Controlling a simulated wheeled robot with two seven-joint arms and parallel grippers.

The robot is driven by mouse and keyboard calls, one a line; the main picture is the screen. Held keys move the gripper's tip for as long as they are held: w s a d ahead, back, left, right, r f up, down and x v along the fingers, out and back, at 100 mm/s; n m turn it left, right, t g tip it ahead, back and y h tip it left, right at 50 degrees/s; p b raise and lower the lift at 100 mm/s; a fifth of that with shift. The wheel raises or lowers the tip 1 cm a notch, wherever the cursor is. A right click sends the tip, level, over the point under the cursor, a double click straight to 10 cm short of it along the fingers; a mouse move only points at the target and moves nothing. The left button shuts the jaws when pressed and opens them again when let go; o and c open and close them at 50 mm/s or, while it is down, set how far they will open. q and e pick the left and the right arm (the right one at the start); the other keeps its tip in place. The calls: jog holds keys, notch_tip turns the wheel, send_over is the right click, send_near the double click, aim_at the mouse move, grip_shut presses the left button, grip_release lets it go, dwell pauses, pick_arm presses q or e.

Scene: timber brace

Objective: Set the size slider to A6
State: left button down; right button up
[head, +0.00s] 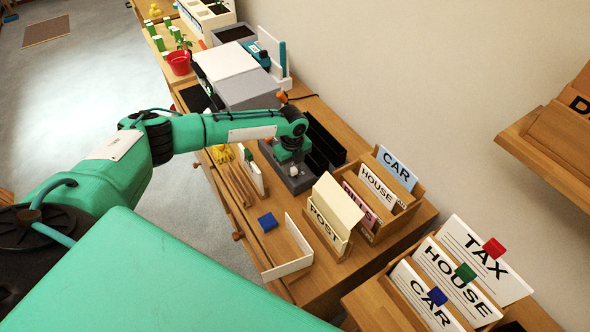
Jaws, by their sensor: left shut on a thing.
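My left arm comes in from the left, and its gripper (291,165) points down onto a small dark grey device (299,184) on the wooden desk. The gripper is shut on a small part at the top of this device, most likely the size slider's knob; the fingers and wrist hide most of it. A small whitish piece shows at the fingertips. No size marks, A6 included, can be read, so the slider's setting cannot be told. My right gripper is not in view.
Black trays (324,142) stand just behind the device. A wooden letter rack (385,212) and a POST holder (334,216) stand to the right.

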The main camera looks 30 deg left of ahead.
pick_arm(q)
jog(key=w+a, duration=0.1)
jog(key=a+b, duration=0.1)
jog(key=shift+w+a+f, duration=0.1)
jog(key=shift+w+a, duration=0.4)
jog(key=shift+a, duration=0.15)
jog(key=shift+r, duration=0.25)
jog(key=c, duration=1.2)
grip_release()
jog(key=shift+a+f, duration=0.1)
jog(key=shift+a, duration=0.05)
jog(key=shift+r, duration=0.45)
notch_tip(320, 180, up, 13)
jog(key=b, duration=0.2)
jog(key=shift+f, duration=0.1)
